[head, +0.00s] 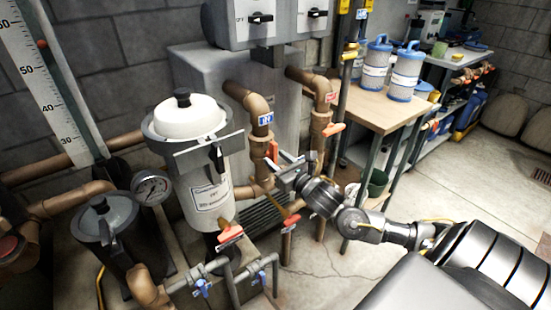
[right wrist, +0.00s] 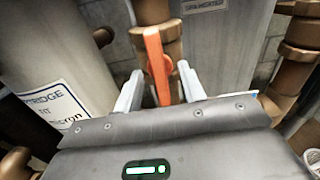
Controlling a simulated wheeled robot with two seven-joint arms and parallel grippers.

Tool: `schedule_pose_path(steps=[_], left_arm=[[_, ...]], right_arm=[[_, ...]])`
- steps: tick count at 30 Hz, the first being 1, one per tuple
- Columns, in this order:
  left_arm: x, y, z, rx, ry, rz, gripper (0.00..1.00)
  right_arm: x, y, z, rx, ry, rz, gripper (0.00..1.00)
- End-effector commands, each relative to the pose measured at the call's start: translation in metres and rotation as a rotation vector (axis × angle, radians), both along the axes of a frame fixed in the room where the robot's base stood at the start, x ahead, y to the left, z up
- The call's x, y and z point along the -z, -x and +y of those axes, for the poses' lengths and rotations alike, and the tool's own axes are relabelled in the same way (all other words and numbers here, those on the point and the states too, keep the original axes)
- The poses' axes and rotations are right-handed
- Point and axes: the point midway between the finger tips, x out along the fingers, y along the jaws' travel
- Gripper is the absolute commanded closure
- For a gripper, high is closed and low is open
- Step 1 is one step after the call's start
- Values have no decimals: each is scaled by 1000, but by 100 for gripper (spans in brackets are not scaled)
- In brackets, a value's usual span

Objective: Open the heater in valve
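The heater in valve has an orange handle (head: 273,151) on a brown pipe (head: 256,104) with a blue label (head: 265,119), in front of the grey heater cabinet (head: 200,68). In the right wrist view the orange handle (right wrist: 157,62) stands upright, roughly along the pipe. My right gripper (head: 286,162) is close to this handle in the head view. In the right wrist view its two pale fingers (right wrist: 160,88) are apart, one on each side of the handle's lower end, with gaps visible. My left gripper is not in view.
A white cartridge filter (head: 195,165) stands just left of the valve. Another pipe with a red label (head: 330,98) and an orange handle (head: 334,129) is to the right. Lower orange handles (head: 230,233) and blue taps (head: 203,287) sit in front. A wooden table (head: 385,108) stands behind right.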

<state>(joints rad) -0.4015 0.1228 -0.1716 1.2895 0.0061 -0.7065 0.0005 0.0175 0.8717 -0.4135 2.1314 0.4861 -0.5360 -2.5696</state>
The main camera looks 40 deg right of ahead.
Motion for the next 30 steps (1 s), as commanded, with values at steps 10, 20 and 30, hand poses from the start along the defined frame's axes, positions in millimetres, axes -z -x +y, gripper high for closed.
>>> schedule_pose_path(steps=[10, 20, 30], left_arm=[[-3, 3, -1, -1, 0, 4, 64], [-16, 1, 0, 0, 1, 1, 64], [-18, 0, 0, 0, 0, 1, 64]], right_arm=[[0, 12, 1, -3, 0, 2, 60], [-1, 59, 2, -1, -3, 3, 60], [0, 70, 2, 0, -1, -1, 60]])
